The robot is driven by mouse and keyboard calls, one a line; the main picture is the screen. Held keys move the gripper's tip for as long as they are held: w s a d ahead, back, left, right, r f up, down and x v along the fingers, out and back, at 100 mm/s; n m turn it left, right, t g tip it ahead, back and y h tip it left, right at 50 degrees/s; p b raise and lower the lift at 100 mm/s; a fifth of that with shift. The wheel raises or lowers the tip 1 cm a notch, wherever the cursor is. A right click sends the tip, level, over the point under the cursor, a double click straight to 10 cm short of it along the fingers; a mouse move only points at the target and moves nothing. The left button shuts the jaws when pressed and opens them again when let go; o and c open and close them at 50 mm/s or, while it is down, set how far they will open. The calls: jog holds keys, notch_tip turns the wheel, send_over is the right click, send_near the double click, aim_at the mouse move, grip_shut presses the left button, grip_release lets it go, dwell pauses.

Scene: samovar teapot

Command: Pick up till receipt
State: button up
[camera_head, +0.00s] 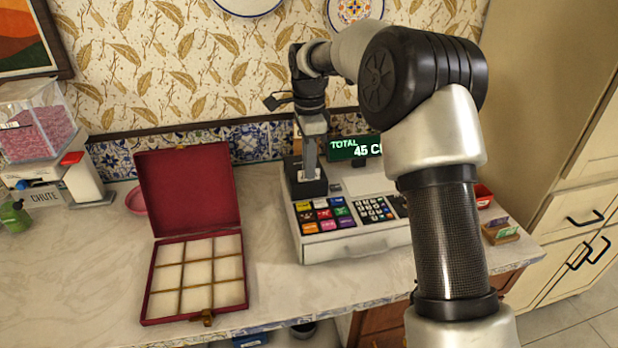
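The cash register (345,247) stands on the marble counter, right of the open red box. My gripper (309,172) points down at the black printer block (302,188) at the register's back left. Its grey finger part reaches to the top of the block, and I cannot tell whether the fingers are open or shut. A small pale patch shows at the fingertips. I cannot make out the till receipt clearly.
An open red box (188,186) with empty compartments stands left of the register. A dispenser (40,135) with pink contents and a green bottle (14,217) are at the far left. Small card-like items (499,231) lie at the right. Bare counter (75,285) shows at front left.

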jog(key=shift+c, duration=0.4)
grip_shut()
notch_tip(320, 180, up, 15)
jog(key=p, duration=0.7)
jog(key=shift+f, duration=0.1)
